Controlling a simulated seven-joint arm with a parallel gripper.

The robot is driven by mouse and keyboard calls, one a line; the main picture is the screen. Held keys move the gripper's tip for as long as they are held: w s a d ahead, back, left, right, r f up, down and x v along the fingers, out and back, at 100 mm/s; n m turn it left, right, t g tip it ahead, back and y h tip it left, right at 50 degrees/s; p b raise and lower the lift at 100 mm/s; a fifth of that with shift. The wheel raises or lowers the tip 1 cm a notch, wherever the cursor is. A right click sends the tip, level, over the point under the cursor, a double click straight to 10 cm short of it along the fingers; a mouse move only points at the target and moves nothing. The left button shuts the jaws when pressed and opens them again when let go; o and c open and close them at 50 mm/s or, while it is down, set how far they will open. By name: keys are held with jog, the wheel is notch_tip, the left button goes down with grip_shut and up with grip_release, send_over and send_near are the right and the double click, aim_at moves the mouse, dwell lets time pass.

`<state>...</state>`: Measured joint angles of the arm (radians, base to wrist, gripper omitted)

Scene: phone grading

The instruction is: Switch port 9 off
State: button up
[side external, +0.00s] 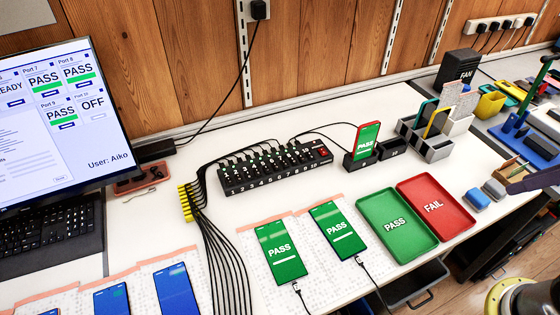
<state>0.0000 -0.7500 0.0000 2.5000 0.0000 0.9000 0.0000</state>
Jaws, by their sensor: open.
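The black numbered switch hub (272,169) stands mid-bench with a row of small switches, cables along its back and a red switch (322,151) at its right end. The number 9 is near the right end of its front row; the switch positions are too small to tell. The monitor (60,120) shows Port 9 as PASS and Port 10 as OFF. A phone (366,138) with a green PASS screen stands upright in a black cradle (359,163); a cradle marked 10 (391,150) beside it is empty. My gripper is not clearly visible.
Two PASS phones (281,251) (337,229) lie in front of the hub. A green PASS tray (395,250) and red FAIL tray (448,236) lie to the right. A black cable bundle (217,235) runs left of the hub. A dark purple part (535,181) enters at the right edge.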

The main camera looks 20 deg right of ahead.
grip_shut()
dwell(1.5)
